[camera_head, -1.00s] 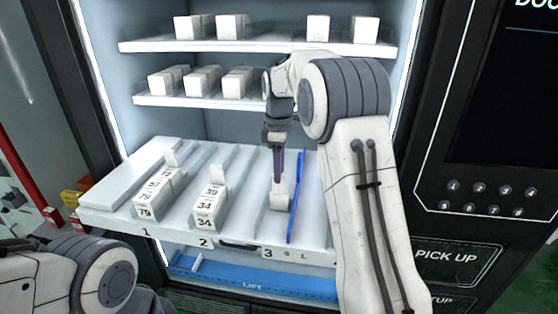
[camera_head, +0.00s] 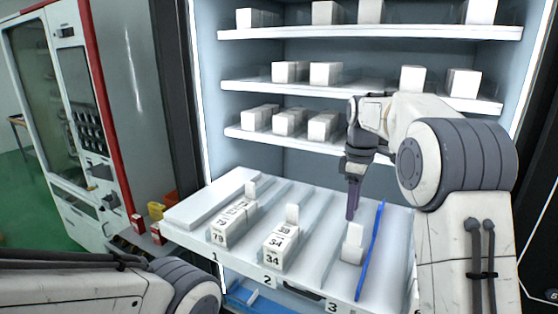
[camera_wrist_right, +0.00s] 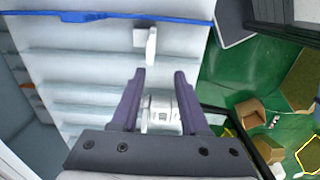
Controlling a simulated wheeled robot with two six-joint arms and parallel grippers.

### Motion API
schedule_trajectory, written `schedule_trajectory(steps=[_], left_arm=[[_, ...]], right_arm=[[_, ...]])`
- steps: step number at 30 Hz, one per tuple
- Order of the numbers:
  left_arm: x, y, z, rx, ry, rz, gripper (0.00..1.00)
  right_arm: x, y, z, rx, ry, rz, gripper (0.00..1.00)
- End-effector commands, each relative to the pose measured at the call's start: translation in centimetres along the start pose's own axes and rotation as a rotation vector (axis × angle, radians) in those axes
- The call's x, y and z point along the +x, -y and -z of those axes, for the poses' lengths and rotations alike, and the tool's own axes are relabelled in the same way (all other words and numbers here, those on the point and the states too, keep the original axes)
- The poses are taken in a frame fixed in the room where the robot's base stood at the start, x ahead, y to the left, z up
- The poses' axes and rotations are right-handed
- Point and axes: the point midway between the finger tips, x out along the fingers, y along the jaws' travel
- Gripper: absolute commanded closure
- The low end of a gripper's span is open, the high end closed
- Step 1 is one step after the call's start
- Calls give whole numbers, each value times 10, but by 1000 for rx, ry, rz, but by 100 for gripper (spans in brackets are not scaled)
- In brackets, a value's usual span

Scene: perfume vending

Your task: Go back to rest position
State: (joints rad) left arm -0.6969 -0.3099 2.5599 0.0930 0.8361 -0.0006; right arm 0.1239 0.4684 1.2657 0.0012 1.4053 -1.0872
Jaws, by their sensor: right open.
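My right gripper (camera_head: 352,215) hangs fingertips down over lane 3 of the pulled-out shelf tray (camera_head: 325,208).
White boxes numbered 79 (camera_head: 232,228) and 34 (camera_head: 280,246) stand in lanes 1 and 2. Fixed shelves (camera_head: 350,88) with white boxes rise behind the tray. A red-edged machine (camera_head: 60,110) stands at left. Green floor (camera_head: 35,205) shows beyond it.

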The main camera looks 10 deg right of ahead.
Motion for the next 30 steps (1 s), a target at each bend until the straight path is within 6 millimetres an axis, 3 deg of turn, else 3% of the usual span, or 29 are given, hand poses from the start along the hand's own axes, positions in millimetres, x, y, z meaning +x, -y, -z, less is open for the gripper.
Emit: schedule_trajectory(steps=[5, 6, 9, 11, 15, 18, 21, 24, 30], left_arm=[[18, 1, -1, 0, 0, 0, 50], [22, 2, -1, 0, 0, 0, 50], [32, 2, -2, -1, 0, 0, 50], [37, 3, -2, -1, 0, 0, 50], [49, 4, -3, -1, 0, 0, 50], [55, 4, -3, -2, 0, 0, 50], [58, 4, -3, -2, 0, 0, 50], [60, 4, -3, -2, 0, 0, 50], [59, 4, -3, -2, 0, 0, 50]], right_arm=[[22, 93, 45, 44, -22, 5, 55], [30, 120, 52, 61, -28, 7, 55], [51, 188, 59, 111, -43, 14, 55], [65, 227, 56, 142, -51, 21, 55], [102, 306, 30, 214, -62, 38, 55], [126, 346, 7, 261, -65, 50, 55], [143, 369, -13, 295, -66, 58, 55], [152, 380, -24, 318, -65, 62, 55], [155, 384, -29, 329, -63, 64, 55]])
